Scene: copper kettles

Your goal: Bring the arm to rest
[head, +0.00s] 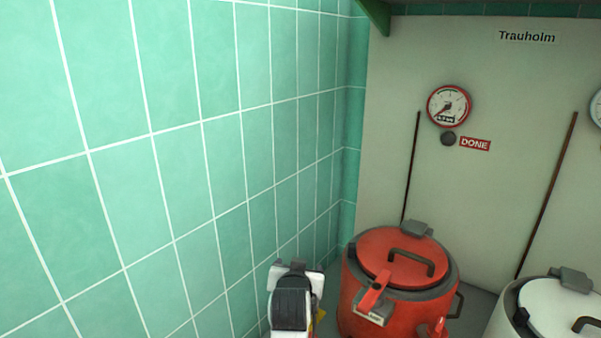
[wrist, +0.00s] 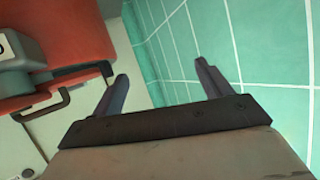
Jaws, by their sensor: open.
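My gripper (wrist: 160,74) shows in the wrist view with its two dark fingers well apart and nothing between them. Beyond the fingers are the green tiled wall and a pale surface. In the head view the white and dark end of my arm (head: 292,303) is low in the picture, between the tiled wall and the red kettle (head: 358,292). The fingers cannot be made out there. The red kettle also shows at the upper left of the wrist view (wrist: 60,45), apart from the fingers.
The green tiled wall (head: 150,180) fills the left side. A white kettle (head: 560,305) stands right of the red one. Behind them is a pale panel with a round gauge (head: 449,105), a dark knob (head: 448,139) and a red DONE label (head: 475,144). Thin rods rise behind the kettles.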

